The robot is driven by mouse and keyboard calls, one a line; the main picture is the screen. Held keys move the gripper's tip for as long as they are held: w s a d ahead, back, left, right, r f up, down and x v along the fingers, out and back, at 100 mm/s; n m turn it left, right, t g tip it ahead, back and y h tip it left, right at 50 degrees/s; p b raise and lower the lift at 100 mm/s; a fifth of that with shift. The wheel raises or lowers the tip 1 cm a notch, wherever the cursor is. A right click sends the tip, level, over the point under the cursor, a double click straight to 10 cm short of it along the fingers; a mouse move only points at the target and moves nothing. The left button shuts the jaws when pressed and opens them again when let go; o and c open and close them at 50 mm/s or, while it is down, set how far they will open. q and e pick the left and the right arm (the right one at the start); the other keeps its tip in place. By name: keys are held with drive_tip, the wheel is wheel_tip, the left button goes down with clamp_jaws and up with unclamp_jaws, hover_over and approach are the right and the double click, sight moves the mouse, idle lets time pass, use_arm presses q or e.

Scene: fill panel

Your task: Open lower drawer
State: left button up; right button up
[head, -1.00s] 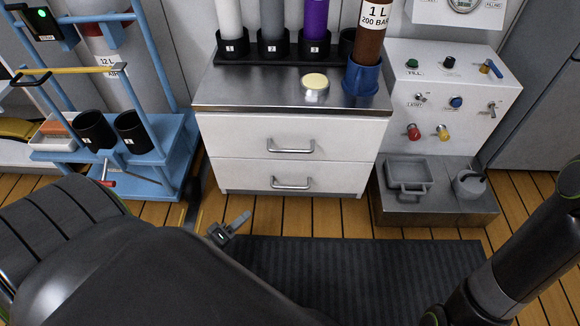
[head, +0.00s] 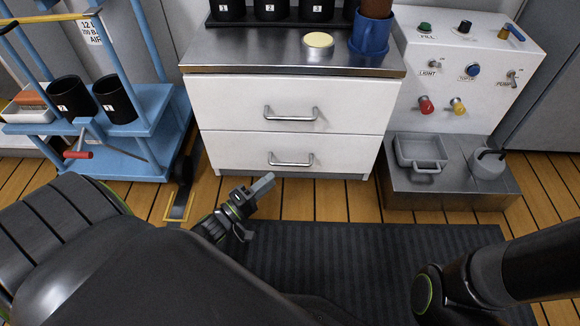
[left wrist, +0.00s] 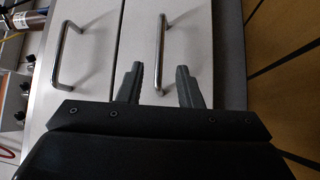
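The lower drawer (head: 232,150) is a white front at the bottom of the cabinet, closed flush, with a silver bar handle (head: 290,160). My left gripper (head: 256,203) is open and empty, apart from the handle, in front of the cabinet and lower left of the handle in the head view. In the left wrist view, turned sideways, the lower handle (left wrist: 162,45) appears between the two spread fingers (left wrist: 159,84). The upper drawer's handle (left wrist: 63,50) is to its left. My right arm shows at the lower right; its gripper is not visible.
The upper drawer (head: 230,100) is also closed. A blue trolley (head: 135,150) with black cups stands left. A grey plinth (head: 445,190) and white control panel (head: 490,70) stand right. A dark ribbed mat (head: 370,255) lies on the clear floor in front.

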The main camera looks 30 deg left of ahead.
sight(290, 165)
use_arm(q)
drive_tip(key=b+x, duration=0.3)
drive_tip(key=x, duration=0.6)
clamp_jaws()
